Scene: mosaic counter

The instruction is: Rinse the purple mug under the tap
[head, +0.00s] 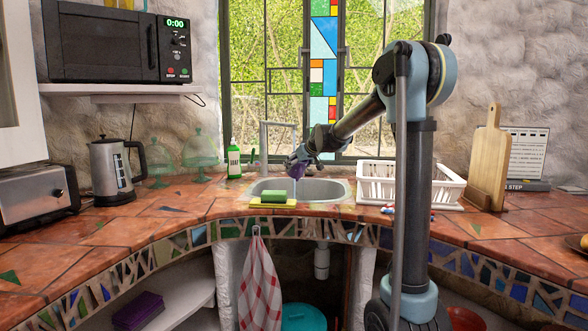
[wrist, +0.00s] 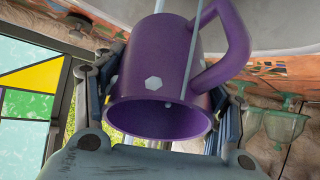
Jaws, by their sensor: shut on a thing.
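The purple mug (head: 297,170) is held over the sink (head: 325,188), below the end of the grey tap (head: 277,127). My gripper (head: 303,160) is shut on the mug. In the wrist view, the mug (wrist: 160,60) sits between the two fingers of my gripper (wrist: 168,95). Its mouth faces the camera, its handle is at the upper right, and pale hexagons mark its side. A thin pale streak, apparently water, crosses the mug in the wrist view. A similar line shows below the mug in the head view. The mug's inside is dark.
A green sponge (head: 273,196) lies on a yellow one at the sink's front edge. A green soap bottle (head: 234,159) stands left of the tap. A white dish rack (head: 410,184) stands to the right. Glass domes (head: 200,150) and a kettle (head: 114,172) are at the left.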

